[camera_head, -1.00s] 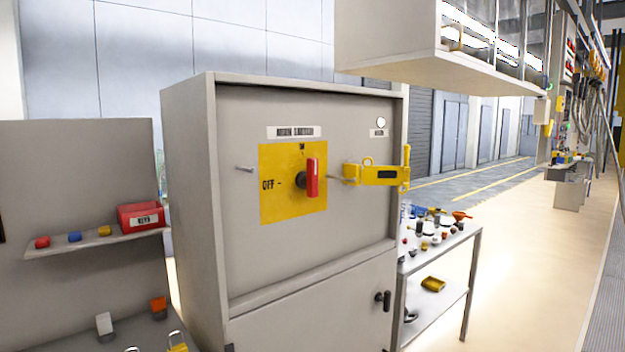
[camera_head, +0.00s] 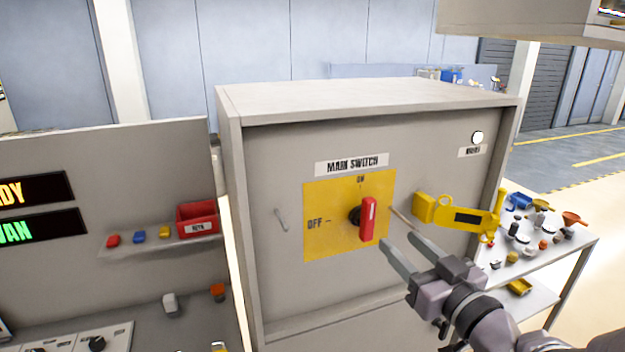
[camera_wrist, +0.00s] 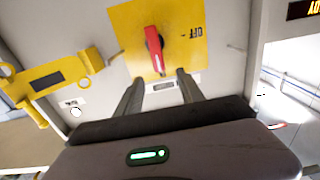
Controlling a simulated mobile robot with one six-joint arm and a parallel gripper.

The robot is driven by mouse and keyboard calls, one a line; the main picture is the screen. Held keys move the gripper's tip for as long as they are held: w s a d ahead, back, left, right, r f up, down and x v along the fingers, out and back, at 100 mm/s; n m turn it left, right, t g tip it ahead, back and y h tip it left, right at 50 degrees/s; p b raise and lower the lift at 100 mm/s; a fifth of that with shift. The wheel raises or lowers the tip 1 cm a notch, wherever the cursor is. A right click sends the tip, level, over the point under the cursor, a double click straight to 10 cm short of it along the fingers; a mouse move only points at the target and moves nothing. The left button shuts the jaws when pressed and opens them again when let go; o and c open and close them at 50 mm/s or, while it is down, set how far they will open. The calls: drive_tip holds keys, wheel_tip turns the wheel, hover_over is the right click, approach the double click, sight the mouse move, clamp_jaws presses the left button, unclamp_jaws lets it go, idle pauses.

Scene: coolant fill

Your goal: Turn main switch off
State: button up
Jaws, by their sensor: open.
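The main switch is a red handle (camera_head: 368,219) on a yellow plate (camera_head: 335,246) on the front of a grey cabinet. The handle stands upright, in line with the ON mark above it; the OFF mark is to its left. My gripper (camera_head: 399,246) is open and empty, to the lower right of the handle and apart from it. In the wrist view the red handle (camera_wrist: 154,48) lies ahead of my gripper (camera_wrist: 157,80), roughly centred between the two fingers.
A yellow hasp-like bracket (camera_head: 458,216) is fixed right of the switch, close to my arm. Thin pegs (camera_head: 281,220) stick out either side of the plate. A table (camera_head: 575,247) with small parts stands at right. A red box (camera_head: 197,219) sits on a shelf at left.

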sight(372, 212)
drive_tip(key=p+x, duration=0.1)
drive_tip(key=x, duration=1.2)
drive_tip(key=shift+w+d+f, duration=0.1)
drive_tip(key=shift+w, duration=0.05)
clamp_jaws()
